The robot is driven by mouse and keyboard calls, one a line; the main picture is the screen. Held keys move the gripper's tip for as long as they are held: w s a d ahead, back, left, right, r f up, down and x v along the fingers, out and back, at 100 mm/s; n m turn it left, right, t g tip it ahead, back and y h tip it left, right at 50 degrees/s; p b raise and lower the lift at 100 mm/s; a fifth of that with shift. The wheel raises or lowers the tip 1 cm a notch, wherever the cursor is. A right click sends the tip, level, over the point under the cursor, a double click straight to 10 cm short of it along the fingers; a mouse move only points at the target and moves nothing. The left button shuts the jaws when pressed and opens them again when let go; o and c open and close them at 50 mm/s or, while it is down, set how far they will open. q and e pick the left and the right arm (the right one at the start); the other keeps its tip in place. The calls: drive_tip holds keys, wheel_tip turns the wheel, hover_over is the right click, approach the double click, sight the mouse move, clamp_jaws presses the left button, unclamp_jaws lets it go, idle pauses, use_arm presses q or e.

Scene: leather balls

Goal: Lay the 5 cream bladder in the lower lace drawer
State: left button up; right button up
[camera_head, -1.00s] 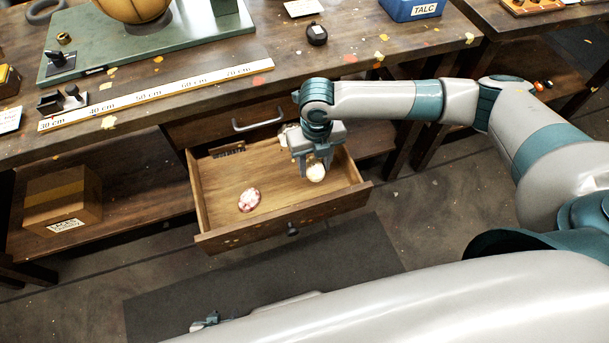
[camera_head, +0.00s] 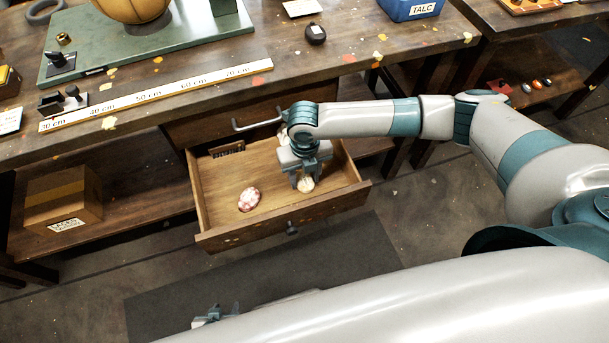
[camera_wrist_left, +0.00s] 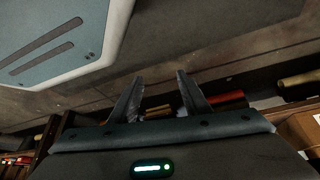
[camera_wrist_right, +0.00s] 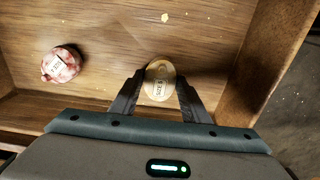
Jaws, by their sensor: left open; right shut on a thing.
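The lower drawer (camera_head: 330,205) stands pulled out below the bench, open at the top. My right gripper (camera_head: 305,180) reaches down into its right part and is shut on a cream bladder (camera_head: 306,185). In the right wrist view the bladder (camera_wrist_right: 159,83) is pale, round and labelled, between the two fingertips (camera_wrist_right: 159,90). I cannot tell whether it touches the drawer floor. A red-and-white mottled round piece (camera_head: 249,199) lies in the drawer to the left; it also shows in the right wrist view (camera_wrist_right: 61,65). My left gripper (camera_head: 215,317) is open and empty, low in front of the drawer.
A closed drawer with a grey handle (camera_head: 256,121) is above the open one. A dark comb-like piece (camera_head: 228,148) is at the open drawer's back. A cardboard box (camera_head: 63,196) sits on the left shelf. The drawer floor between the bladder and the mottled piece is clear.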

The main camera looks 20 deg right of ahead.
sight(305, 178)
drive_tip(key=shift+f, duration=0.2)
drive_tip(key=o, duration=1.1)
drive_tip(key=shift+r, duration=0.7)
use_arm(q)
drive_tip(key=shift+w+a+f, duration=0.1)
drive_tip(key=shift+a, duration=0.05)
use_arm(e)
drive_tip(key=shift+r, duration=5.45)
